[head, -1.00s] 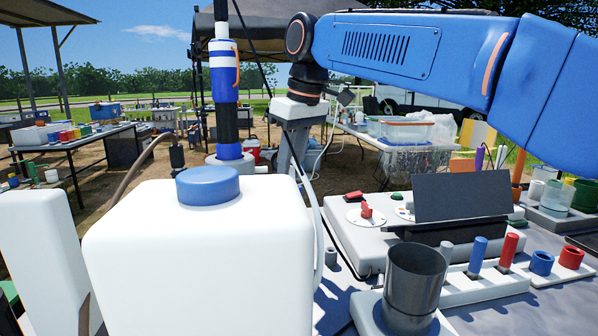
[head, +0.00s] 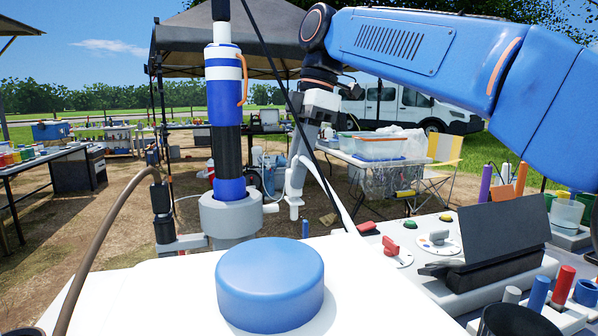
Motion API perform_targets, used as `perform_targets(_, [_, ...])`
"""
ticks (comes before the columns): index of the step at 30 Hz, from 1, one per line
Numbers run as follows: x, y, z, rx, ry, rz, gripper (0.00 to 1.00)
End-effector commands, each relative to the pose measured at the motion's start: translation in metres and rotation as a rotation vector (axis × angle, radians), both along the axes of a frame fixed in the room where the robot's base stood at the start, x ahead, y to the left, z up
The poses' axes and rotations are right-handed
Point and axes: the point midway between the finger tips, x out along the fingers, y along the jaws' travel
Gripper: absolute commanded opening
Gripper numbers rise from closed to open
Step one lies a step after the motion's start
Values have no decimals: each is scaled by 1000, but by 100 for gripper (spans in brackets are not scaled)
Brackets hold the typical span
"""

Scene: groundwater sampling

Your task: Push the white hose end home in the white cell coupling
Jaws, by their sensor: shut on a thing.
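My gripper (head: 295,190) hangs at the end of my blue arm, right of the upright blue, white and black column. It is small and pale in the head view, and its fingers are hard to make out. The white hose (head: 338,196) runs from the gripper down and right, behind the white container. Its end in the jaws is not clearly visible. A small white fitting (head: 294,213) shows just under the gripper, close to the grey collar (head: 230,215) at the column's foot. I cannot tell whether this is the white cell coupling, or whether the hose end is seated.
A white container (head: 180,285) with a large blue cap (head: 270,284) fills the front and hides what is behind it. A brown hose (head: 98,250) rises at the left to a black fitting (head: 162,215). A dark panel (head: 500,232) and coloured cylinders stand at the right.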

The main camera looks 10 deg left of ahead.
Motion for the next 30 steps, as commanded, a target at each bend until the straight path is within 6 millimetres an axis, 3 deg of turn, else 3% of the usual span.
perform_targets(11, [0, 0, -3, 1, 2, -2, 3])
perform_targets(30, [0, 0, -49, 0, 2, -3, 3])
